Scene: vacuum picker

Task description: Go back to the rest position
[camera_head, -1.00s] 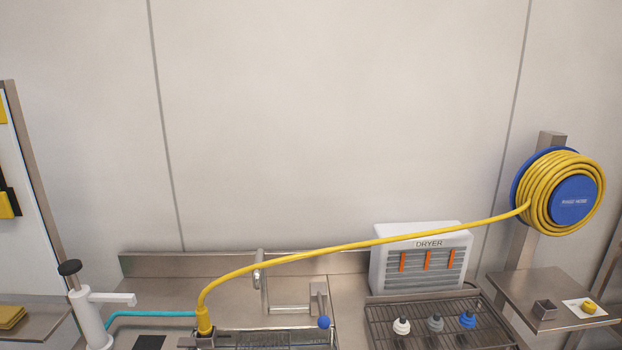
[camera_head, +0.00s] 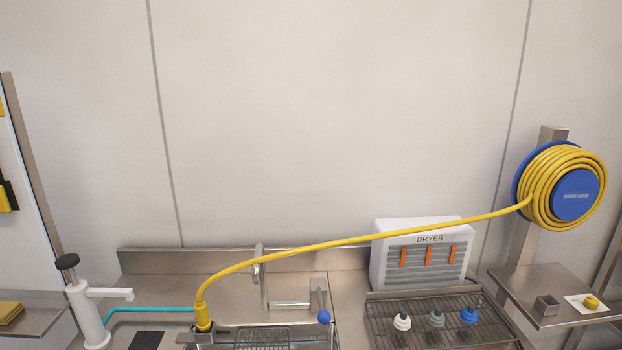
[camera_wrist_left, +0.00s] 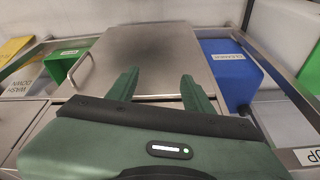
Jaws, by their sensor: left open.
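My left gripper (camera_wrist_left: 160,87) shows only in the left wrist view. Its two green fingers are apart with nothing between them. They point toward a steel panel with a bar handle (camera_wrist_left: 81,68). My right gripper is in neither view. No gripper or arm shows in the head view.
A yellow hose (camera_head: 350,241) runs from a blue reel (camera_head: 577,195) to the sink (camera_head: 268,336). A white dryer (camera_head: 420,255) stands behind a rack (camera_head: 430,310) with several suction cups. A white dispenser (camera_head: 88,315) stands left. Green (camera_wrist_left: 66,62) and blue (camera_wrist_left: 228,72) bins flank the steel panel.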

